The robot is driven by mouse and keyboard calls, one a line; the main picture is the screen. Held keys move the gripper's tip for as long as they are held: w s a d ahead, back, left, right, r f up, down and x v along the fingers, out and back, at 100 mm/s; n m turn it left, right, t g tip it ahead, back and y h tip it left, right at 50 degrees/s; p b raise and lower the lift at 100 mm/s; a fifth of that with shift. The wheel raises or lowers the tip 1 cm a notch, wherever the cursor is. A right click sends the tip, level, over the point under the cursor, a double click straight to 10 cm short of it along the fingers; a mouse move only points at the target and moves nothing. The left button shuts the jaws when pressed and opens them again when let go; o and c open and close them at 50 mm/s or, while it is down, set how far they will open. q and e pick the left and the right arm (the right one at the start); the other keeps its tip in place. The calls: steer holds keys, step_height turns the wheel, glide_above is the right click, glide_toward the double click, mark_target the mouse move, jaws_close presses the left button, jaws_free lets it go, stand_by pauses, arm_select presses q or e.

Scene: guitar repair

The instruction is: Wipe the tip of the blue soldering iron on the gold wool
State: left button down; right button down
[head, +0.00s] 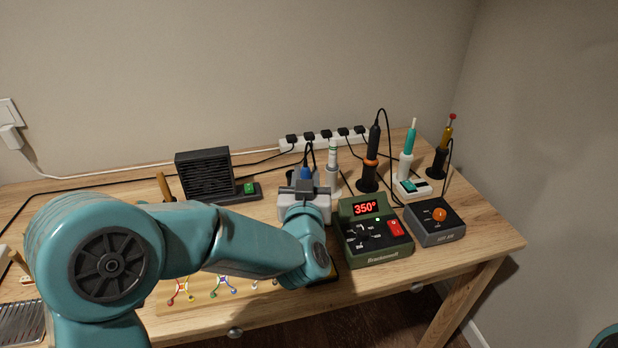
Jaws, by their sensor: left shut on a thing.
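My left arm comes in from the left, and its left gripper (304,187) is over the middle of the bench. It is shut on the blue soldering iron (304,173), of which a blue part and a dark cable show just beyond the jaws. The iron's tip is hidden behind the gripper and arm. I cannot make out the gold wool; whatever lies under the gripper is covered. My right gripper is not in view.
A green station (376,240) reading 350° stands right of the gripper, with a grey box (434,222) beside it. Behind are an upright black-and-orange iron (372,160), a teal-and-white tool (408,150) and a power strip (318,139). A black fan unit (204,174) is at left.

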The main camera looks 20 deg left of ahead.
arm_select(q)
steer(key=shift+a+f, duration=0.1)
steer(key=shift+s+a, duration=0.15)
steer(key=shift+a, duration=0.05)
steer(key=shift+w+d, duration=0.25)
steer(key=shift+d, duration=0.25)
steer(key=shift+w+d, duration=0.35)
steer(key=shift+d, duration=0.1)
steer(key=shift+a+b, duration=0.1)
steer(key=shift+b, duration=0.2)
